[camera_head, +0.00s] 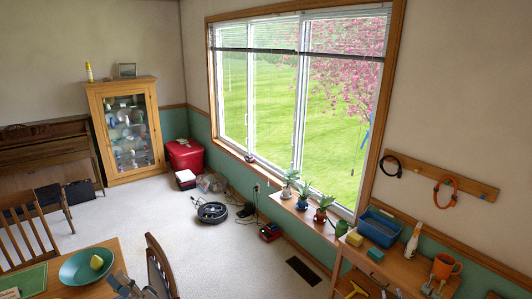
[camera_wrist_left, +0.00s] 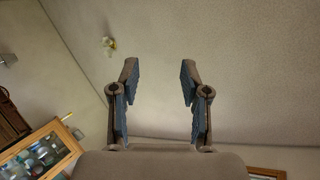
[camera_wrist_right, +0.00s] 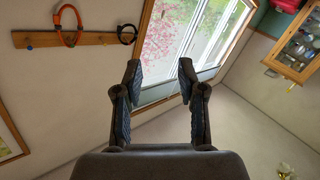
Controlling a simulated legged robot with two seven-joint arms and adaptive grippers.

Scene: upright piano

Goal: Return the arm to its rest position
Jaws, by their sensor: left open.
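My left gripper (camera_head: 128,285) is low in the head view, beside the dining table's right edge and in front of a chair. In the left wrist view, its blue-padded fingers (camera_wrist_left: 158,75) are spread with nothing between them, pointing up toward the ceiling. My right gripper (camera_head: 434,288) appears at the bottom right of the head view, by the orange mug. In the right wrist view, its fingers (camera_wrist_right: 159,70) are apart and empty, with the wall and window behind them. Most of both arms is out of view.
A teal bowl (camera_head: 75,268) with a yellow fruit (camera_head: 96,262) is on the dining table at lower left. A wooden chair (camera_head: 160,268) stands beside it. At right, a workbench holds a blue bin (camera_head: 378,228) and an orange mug (camera_head: 446,266). Carpet between is mostly clear.

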